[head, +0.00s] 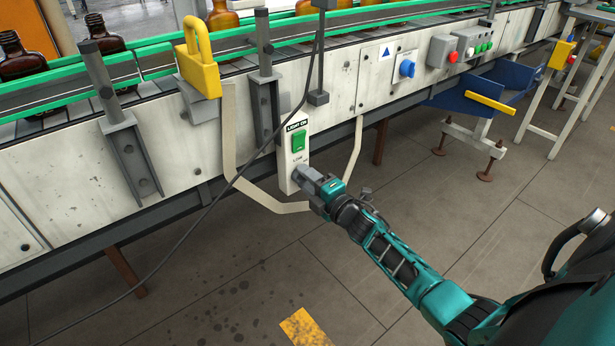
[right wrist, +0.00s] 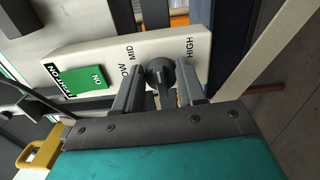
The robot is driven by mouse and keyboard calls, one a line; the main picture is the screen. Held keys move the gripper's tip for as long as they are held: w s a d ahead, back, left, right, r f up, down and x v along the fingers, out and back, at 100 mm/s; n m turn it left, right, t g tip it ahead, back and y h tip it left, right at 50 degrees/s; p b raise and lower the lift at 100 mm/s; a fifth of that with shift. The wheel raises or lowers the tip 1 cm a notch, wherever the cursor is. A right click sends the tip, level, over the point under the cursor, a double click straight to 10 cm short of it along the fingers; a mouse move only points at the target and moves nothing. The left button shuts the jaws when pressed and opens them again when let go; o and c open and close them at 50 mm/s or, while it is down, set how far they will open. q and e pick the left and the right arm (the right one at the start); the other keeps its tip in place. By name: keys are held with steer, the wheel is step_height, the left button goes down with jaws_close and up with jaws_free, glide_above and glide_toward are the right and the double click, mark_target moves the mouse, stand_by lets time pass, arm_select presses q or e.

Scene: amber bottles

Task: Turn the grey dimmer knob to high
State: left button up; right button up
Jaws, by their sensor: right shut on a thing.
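The grey dimmer knob (right wrist: 159,72) sits on a white control box (right wrist: 185,40), in the right wrist view, with LOW, MID and HIGH lettered around it. The white box also shows in the head view (head: 285,172), on the side of the conveyor. My right gripper (right wrist: 160,88) is shut on the knob, one finger on each side. In the head view my right gripper (head: 306,181) reaches the lower part of the box and hides the knob. I cannot tell exactly which mark the knob points to. My left gripper is not in view.
A green switch (head: 298,141) is above the knob on the same box. A black cable (head: 240,172) hangs close by, and a beige bent rail (head: 229,140) runs beside the box. A yellow padlock-shaped part (head: 208,80) is above. The floor in front is clear.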

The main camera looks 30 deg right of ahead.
arm_select(q)
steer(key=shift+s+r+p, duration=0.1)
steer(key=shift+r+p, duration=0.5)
steer(key=shift+p, duration=0.2)
arm_select(e)
steer(key=m, duration=0.6)
steer(key=shift+f, duration=0.2)
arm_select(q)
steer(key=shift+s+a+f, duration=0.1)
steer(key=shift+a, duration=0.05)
arm_select(e)
steer(key=shift+m, duration=0.4)
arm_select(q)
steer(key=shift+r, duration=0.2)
arm_select(e)
steer(key=o, duration=1)
arm_select(q)
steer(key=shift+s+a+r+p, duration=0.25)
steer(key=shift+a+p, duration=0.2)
steer(key=shift+p, duration=0.7)
arm_select(e)
steer(key=s, duration=0.8)
steer(key=s+d, duration=0.1)
steer(key=s, duration=0.4)
